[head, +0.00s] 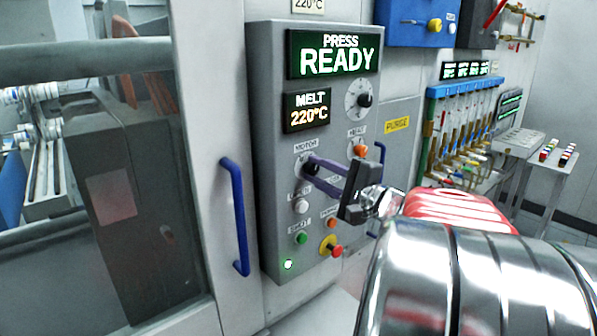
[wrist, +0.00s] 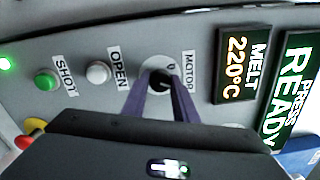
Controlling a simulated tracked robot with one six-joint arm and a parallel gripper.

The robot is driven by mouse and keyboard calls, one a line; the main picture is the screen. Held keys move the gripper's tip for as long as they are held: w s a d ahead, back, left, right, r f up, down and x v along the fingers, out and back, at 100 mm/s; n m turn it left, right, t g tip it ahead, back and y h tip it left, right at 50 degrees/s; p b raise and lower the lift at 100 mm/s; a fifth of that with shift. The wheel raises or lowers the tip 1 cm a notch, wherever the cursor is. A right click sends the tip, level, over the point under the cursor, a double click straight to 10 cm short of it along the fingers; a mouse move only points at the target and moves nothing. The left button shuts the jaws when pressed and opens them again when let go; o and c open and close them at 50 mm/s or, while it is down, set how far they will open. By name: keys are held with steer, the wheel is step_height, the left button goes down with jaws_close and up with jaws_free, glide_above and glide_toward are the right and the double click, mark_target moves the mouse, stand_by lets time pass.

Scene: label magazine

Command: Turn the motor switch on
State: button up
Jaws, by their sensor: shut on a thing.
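The motor switch (head: 311,169) is a black knob on a pale round plate, under the MOTOR label on the grey control panel (head: 273,232). My gripper (head: 315,170) reaches in from the right, its purple fingers shut on the knob. In the wrist view the black motor switch (wrist: 159,79) sits between the tips of my gripper (wrist: 160,84). The fingers partly hide the knob, so its pointer direction cannot be told.
Below the switch are a white OPEN button (head: 301,205), a green SHOT button (head: 301,238) and a red-and-yellow stop button (head: 331,247). An orange-red knob (head: 360,151) is close to my wrist. A blue door handle (head: 236,215) stands out at left.

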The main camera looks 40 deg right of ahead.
steer(key=shift+d+f+m, duration=0.1)
steer(key=shift+f+m, duration=0.15)
steer(key=shift+m, duration=0.85)
steer(key=o, duration=1.1)
steer(key=shift+r, duration=0.1)
steer(key=shift+c, duration=0.2)
steer(key=s, duration=1.3)
steer(key=shift+s+d+f, duration=0.25)
steer(key=shift+s+f, duration=0.05)
steer(key=shift+s, duration=0.1)
